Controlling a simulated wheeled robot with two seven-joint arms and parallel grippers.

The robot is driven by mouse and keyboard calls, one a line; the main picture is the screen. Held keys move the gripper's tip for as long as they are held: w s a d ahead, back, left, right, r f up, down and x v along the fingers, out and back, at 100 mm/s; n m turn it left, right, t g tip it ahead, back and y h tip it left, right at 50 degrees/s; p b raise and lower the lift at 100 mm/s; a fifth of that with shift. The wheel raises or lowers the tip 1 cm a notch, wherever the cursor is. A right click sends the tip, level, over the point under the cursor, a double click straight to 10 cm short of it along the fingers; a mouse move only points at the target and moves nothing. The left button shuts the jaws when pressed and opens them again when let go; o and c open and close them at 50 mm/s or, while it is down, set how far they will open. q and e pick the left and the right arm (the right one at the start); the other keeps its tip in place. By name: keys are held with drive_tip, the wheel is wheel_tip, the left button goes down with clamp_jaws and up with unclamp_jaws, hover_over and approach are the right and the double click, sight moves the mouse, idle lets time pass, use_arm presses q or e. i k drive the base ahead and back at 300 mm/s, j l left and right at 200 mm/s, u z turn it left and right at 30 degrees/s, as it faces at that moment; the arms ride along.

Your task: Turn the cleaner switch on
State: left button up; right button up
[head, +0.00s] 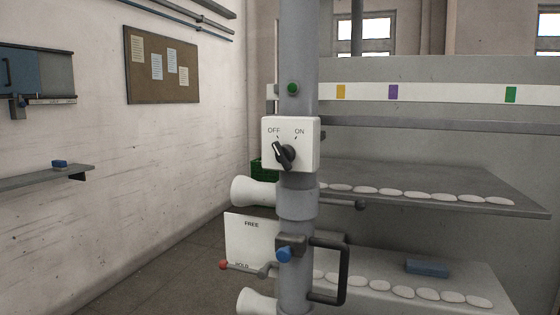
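The cleaner switch is a white box (291,144) on a grey vertical post (300,50), in the middle of the head view. It bears the marks OFF at upper left and ON at upper right. Its black rotary knob (284,155) is tilted to the upper left, with its pointer end toward OFF. Neither of my grippers shows in the head view, so nothing is seen touching the knob.
A green button (292,88) sits above the switch. Shelves with white pieces (520,204) extend right. Floor at left is clear.

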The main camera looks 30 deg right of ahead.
sight(285, 154)
drive_tip(key=i+z, duration=0.1)
drive_tip(key=z, duration=0.35)
drive_tip(key=j+z, duration=0.2)
drive_tip(key=z, duration=0.25)
drive_tip(key=i+j+z, duration=0.15)
drive_tip(key=z, duration=0.3)
drive_tip(key=j+z, duration=0.15)
drive_tip(key=z, duration=0.25)
